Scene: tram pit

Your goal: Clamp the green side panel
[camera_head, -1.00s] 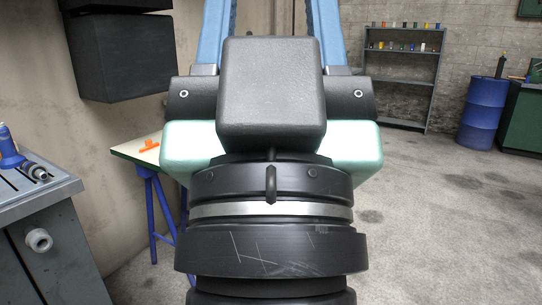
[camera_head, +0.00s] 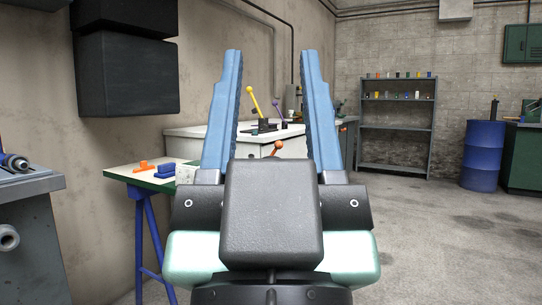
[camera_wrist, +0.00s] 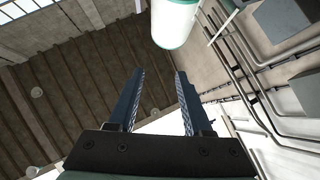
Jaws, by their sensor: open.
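My gripper (camera_head: 268,54) is open and empty, with two long blue fingers pointing upward in the head view. The fingers also show in the wrist view (camera_wrist: 159,73), with nothing between them. A flat board with a pale top and a dark green edge (camera_head: 118,174) lies on blue trestle legs (camera_head: 149,235) at left; it may be the green side panel, but I cannot be sure. A small orange piece (camera_head: 145,165) and a blue piece (camera_head: 164,171) sit on it. The gripper is apart from the board, which is partly hidden behind my arm.
A grey workbench (camera_head: 40,184) stands at the left edge. A white counter (camera_head: 190,134) with yellow and purple levers (camera_head: 253,104) is behind the fingers. A shelf (camera_head: 397,132) and blue barrel (camera_head: 482,155) stand farther back. The floor (camera_head: 430,240) at right is clear.

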